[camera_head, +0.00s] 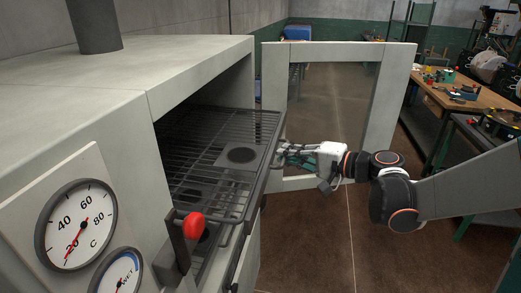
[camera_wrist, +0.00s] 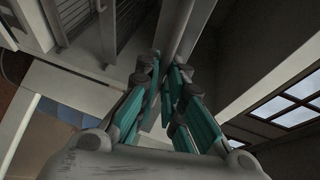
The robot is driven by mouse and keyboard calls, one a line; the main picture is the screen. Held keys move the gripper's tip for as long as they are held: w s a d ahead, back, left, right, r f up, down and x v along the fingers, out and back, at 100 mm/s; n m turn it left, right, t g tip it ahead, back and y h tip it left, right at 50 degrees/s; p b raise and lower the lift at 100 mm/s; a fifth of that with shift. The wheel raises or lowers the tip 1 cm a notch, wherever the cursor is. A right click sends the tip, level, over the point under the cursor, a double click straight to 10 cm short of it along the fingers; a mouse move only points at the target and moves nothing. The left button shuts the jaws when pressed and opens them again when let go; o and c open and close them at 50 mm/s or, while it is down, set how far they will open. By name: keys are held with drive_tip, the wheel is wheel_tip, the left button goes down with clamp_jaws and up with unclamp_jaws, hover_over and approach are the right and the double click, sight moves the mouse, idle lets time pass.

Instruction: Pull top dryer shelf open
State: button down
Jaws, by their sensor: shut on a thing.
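The dryer (camera_head: 190,60) is a pale grey cabinet on the left of the head view. Its top shelf (camera_head: 258,182) is a dark wire rack with a solid front rail, and part of it lies outside the opening. My gripper (camera_head: 281,152) reaches in from the right and is at the shelf's front rail. In the wrist view my gripper (camera_wrist: 166,72), with teal fingers, is shut on a grey bar-like edge (camera_wrist: 179,32) of the shelf. The exact contact is partly hidden by the fingers.
The dryer door (camera_head: 393,95) with a window stands open behind my arm. A red-knobbed latch (camera_head: 193,225) juts out at the near edge. A lower shelf shows beneath. A cluttered workbench (camera_head: 435,95) stands at right; brown floor between is clear.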

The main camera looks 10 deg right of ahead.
drive_tip(key=s+d, duration=0.2)
drive_tip(key=d, duration=0.4)
drive_tip(key=shift+s, duration=0.15)
drive_tip(key=c, duration=2)
unclamp_jaws()
drive_tip(key=v, duration=1.2)
drive_tip(key=shift+r, duration=0.1)
